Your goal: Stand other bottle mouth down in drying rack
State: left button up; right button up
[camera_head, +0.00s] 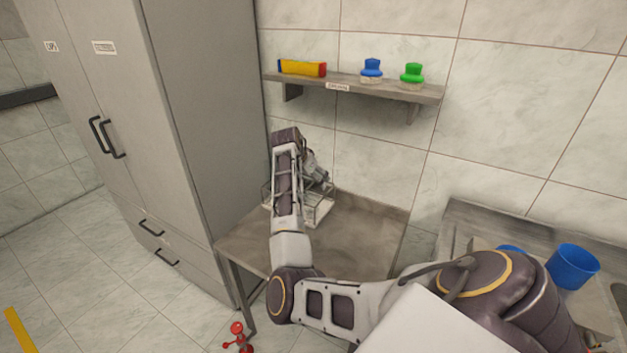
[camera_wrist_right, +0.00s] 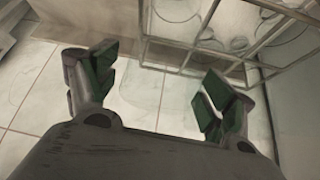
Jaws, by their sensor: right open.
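The wire drying rack (camera_head: 322,212) stands on the small table, partly hidden behind my right arm and gripper. In the right wrist view its wire frame (camera_wrist_right: 205,70) fills the upper right, with round clear outlines inside that I cannot identify for sure. My right gripper (camera_head: 318,172) is at the rack; in the wrist view its two fingers (camera_wrist_right: 158,88) are wide apart, beside the rack's wires. A faint see-through shape (camera_wrist_right: 138,88) shows between the fingers; I cannot tell whether it is a bottle. No bottle is clear in the head view. My left gripper is out of view.
The table (camera_head: 345,240) has bare room right of the rack. A grey cabinet (camera_head: 205,110) stands close on its left. A wall shelf (camera_head: 350,84) above holds yellow-red, blue and green items. Blue containers (camera_head: 572,267) are at the right; a red object (camera_head: 238,338) is low in front.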

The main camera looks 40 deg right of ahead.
jog(key=v, duration=1)
jog(key=shift+r, duration=0.15)
dwell(0.4)
